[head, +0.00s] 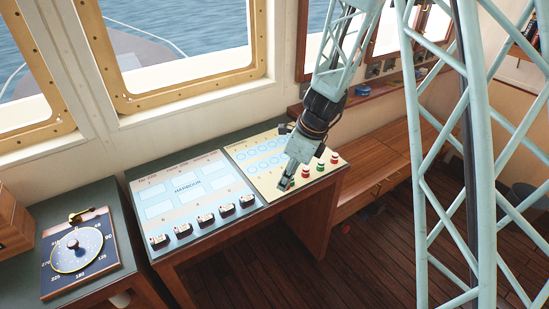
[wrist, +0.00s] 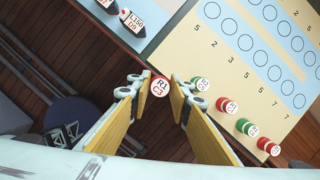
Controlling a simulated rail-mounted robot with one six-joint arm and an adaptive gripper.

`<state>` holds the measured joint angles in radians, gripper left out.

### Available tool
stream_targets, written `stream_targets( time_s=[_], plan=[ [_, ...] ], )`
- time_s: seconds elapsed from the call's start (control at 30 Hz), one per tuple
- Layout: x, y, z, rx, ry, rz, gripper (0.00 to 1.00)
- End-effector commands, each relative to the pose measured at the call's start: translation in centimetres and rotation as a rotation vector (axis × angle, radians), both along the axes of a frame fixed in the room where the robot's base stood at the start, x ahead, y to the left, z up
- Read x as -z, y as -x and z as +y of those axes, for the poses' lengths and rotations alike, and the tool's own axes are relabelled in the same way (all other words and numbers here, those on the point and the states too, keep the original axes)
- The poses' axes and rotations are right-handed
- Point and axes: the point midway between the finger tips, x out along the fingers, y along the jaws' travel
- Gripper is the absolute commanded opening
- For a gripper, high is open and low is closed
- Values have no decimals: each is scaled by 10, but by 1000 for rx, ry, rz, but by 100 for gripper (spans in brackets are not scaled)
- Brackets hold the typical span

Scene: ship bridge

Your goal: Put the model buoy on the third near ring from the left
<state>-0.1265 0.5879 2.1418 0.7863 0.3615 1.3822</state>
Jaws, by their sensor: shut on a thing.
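My gripper (wrist: 157,88) is shut on a red model buoy (wrist: 160,86) with a white top marked R1 C3, held between the fingertips. In the head view my gripper (head: 289,181) is over the front left of the cream board (head: 268,186). I cannot tell whether the buoy is clear of the board. The board has a near row and a far row of blue rings; the near row (wrist: 244,42) shows in the wrist view with no buoy on the visible rings. Numbers are printed along it. My arm hides part of the board in the head view.
Several other buoys stand along the board's front edge, among them a green one (wrist: 200,83) beside my right finger and a red one (wrist: 228,106). The harbour board (head: 187,205) with several ship models (head: 204,219) lies left, then a compass dial (head: 76,250).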

Motion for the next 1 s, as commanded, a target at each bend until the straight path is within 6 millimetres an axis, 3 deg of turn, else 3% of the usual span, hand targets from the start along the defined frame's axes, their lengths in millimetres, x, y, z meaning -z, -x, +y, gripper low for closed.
stream_targets(
  time_s=[0.5,1.0],
  plan=[
    [-21,-106,22,13,-5,1,13],
    [-32,-194,34,33,11,5,13]
  ],
)
